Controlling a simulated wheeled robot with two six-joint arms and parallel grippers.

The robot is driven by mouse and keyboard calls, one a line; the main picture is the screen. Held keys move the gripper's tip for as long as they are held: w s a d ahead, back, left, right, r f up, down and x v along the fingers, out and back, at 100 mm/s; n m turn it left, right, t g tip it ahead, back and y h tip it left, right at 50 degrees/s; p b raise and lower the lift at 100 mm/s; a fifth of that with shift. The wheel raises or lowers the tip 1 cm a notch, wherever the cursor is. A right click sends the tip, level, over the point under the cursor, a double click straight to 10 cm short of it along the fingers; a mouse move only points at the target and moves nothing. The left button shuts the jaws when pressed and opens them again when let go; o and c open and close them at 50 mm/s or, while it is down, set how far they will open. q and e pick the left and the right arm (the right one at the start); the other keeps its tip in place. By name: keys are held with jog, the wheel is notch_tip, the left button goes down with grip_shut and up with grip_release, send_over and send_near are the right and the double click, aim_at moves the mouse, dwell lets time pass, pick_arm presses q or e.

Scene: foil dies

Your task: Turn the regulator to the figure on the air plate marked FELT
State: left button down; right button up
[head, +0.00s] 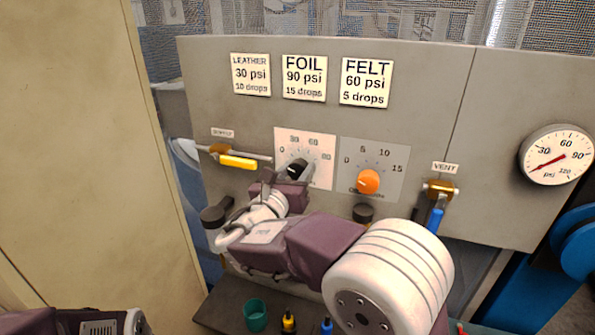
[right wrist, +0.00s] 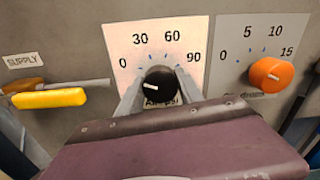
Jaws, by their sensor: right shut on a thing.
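The FELT plate (head: 365,83) on the grey panel reads 60 psi, 5 drops. The regulator is a black knob (right wrist: 158,85) on a white dial (right wrist: 186,40) marked 0, 30, 60, 90. Its white mark points left, near the 0 side, in the right wrist view. The knob (head: 296,168) is partly hidden by my gripper in the head view. My right gripper (head: 283,178) is shut on the knob, a finger on either side. The pressure gauge (head: 556,142) has its red needle low at left. My left gripper is out of view; only part of that arm shows.
An orange knob (head: 368,182) on a 0 to 15 dial is close right of the regulator. A yellow SUPPLY lever (head: 238,163) lies left, a blue VENT lever (head: 436,220) hangs right. LEATHER (head: 251,73) and FOIL (head: 304,78) plates are above. A green cup (head: 255,314) stands below.

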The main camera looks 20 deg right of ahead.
jog(key=shift+f+b, duration=0.15)
jog(key=shift+b, duration=0.3)
jog(key=m+b, duration=1.2)
jog(key=b, duration=0.2)
jog(key=shift+f, duration=0.1)
jog(key=m+b, duration=0.2)
jog(key=m, duration=0.1)
jog(key=shift+b, duration=0.35)
jog(key=shift+r+m+y+b, duration=0.2)
jog(key=shift+m+y+b, duration=0.1)
jog(key=shift+m+b, duration=0.65)
jog(key=shift+m, duration=0.35)
jog(key=o, duration=1.4)
jog(key=shift+r, duration=0.1)
